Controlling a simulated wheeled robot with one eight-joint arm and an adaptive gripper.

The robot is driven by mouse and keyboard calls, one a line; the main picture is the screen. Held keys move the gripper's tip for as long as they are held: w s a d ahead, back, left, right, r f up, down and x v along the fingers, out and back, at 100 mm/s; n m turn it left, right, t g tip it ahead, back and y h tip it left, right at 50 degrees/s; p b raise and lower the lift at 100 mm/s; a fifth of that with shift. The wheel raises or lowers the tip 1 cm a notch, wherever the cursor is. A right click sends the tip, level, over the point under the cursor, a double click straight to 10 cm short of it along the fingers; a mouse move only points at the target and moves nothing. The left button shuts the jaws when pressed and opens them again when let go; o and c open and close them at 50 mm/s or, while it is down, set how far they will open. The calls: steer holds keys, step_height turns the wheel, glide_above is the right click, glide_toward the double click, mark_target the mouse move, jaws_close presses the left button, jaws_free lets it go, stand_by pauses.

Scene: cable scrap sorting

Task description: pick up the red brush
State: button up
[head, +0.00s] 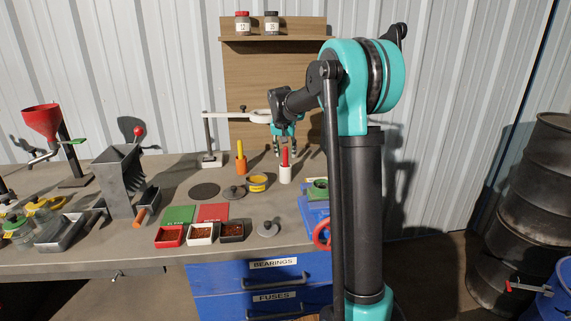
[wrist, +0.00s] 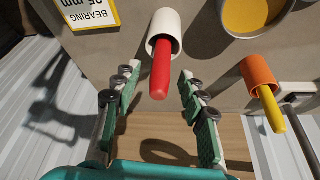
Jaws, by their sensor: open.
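The red brush (head: 285,157) stands upright in a white holder (head: 285,176) on the workbench. In the wrist view the red brush (wrist: 160,72) points toward the camera out of the white holder (wrist: 164,30). Only its red handle shows; its lower end is hidden in the holder. My gripper (head: 284,152) is open above the holder. In the wrist view my gripper (wrist: 157,75) has one finger on each side of the red handle, with a visible gap on both sides.
An orange holder (head: 241,166) with a yellow handle stands to the left. A white ring stand (head: 208,140) is behind.

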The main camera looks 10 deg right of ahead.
steer(key=shift+w+d+f, duration=0.1)
steer(key=shift+w+f, duration=0.1)
steer(key=shift+f, duration=0.35)
steer(key=shift+c, duration=0.4)
jaws_close()
steer(key=shift+r, duration=0.1)
